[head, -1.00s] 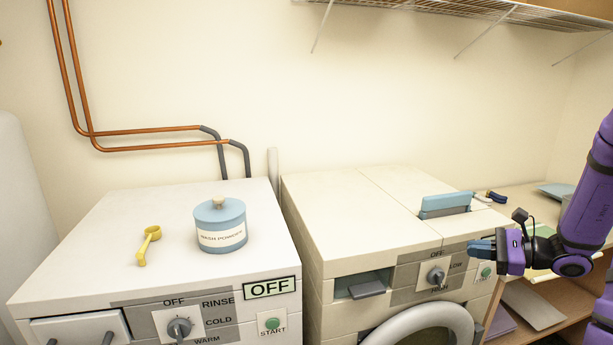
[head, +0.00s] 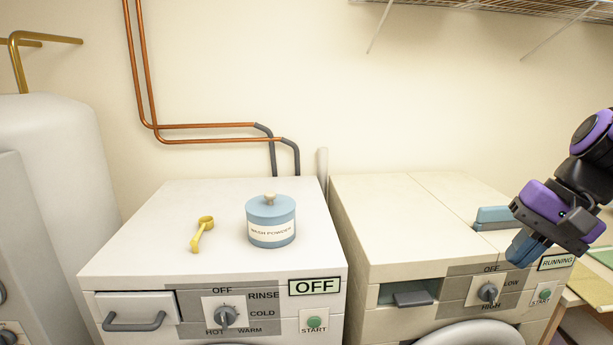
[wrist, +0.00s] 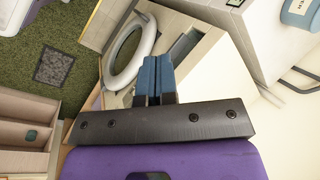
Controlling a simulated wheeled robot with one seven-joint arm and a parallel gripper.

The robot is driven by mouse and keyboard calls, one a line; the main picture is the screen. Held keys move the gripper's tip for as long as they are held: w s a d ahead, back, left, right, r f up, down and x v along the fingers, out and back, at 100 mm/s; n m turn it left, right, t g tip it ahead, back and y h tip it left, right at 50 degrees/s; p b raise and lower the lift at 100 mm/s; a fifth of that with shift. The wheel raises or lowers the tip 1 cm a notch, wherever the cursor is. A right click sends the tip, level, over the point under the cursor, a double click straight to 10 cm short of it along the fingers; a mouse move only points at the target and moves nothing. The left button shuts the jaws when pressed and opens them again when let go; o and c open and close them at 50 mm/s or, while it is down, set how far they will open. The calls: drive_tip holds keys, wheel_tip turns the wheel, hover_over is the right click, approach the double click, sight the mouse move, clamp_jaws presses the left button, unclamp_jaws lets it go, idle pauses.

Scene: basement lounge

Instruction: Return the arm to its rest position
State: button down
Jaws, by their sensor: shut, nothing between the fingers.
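My gripper (head: 524,247) is at the right of the head view, in front of the right-hand machine's top right corner. Its blue fingers are shut together with nothing between them. They also show shut in the wrist view (wrist: 153,78), with the machine's round door (wrist: 130,50) beyond them. My purple and black arm comes in from the right edge. The right-hand machine (head: 400,215) shows a RUNNING sign (head: 556,262), partly beside my gripper. Its knob (head: 488,292) sits between OFF, LOW and HIGH.
The left-hand machine (head: 150,240) shows OFF and carries a blue wash powder jar (head: 270,222) and a yellow scoop (head: 202,234). A wire shelf (head: 480,10) hangs on the wall above. Wooden shelving (wrist: 25,130) stands near in the wrist view. Green floor (wrist: 60,45) shows there.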

drive_tip(key=s+r+n+t+h, duration=0.4)
drive_tip(key=s+r+n, duration=0.2)
drive_tip(key=s, duration=0.1)
drive_tip(key=shift+s+a+h, duration=0.3)
drive_tip(key=shift+s+h, duration=0.05)
drive_tip(key=shift+h, duration=0.05)
drive_tip(key=shift+f, duration=0.1)
idle(3.0)
